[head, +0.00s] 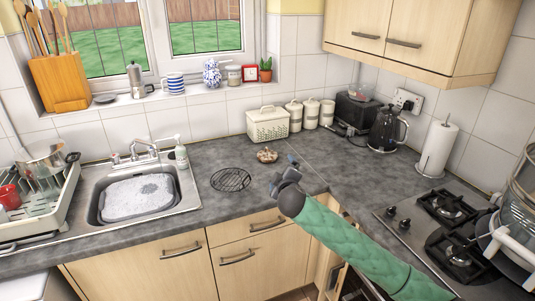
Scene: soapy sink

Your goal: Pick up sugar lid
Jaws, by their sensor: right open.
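Three cream canisters (310,112) with lids stand in a row on the counter at the back corner. I cannot read their labels, so I cannot tell which one is the sugar canister or which lid is its own. My right gripper (284,173) reaches in from the lower right on a green-sleeved arm. It is open and appears empty, over the counter in front of the canisters and well apart from them. My left gripper is not in view.
A cream bread bin (267,124) stands left of the canisters, a black toaster (356,112) and kettle (388,130) right. A small brown item (267,155) and round wire trivet (231,180) lie near my gripper. The soapy sink (137,196) is left, the hob (446,208) right.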

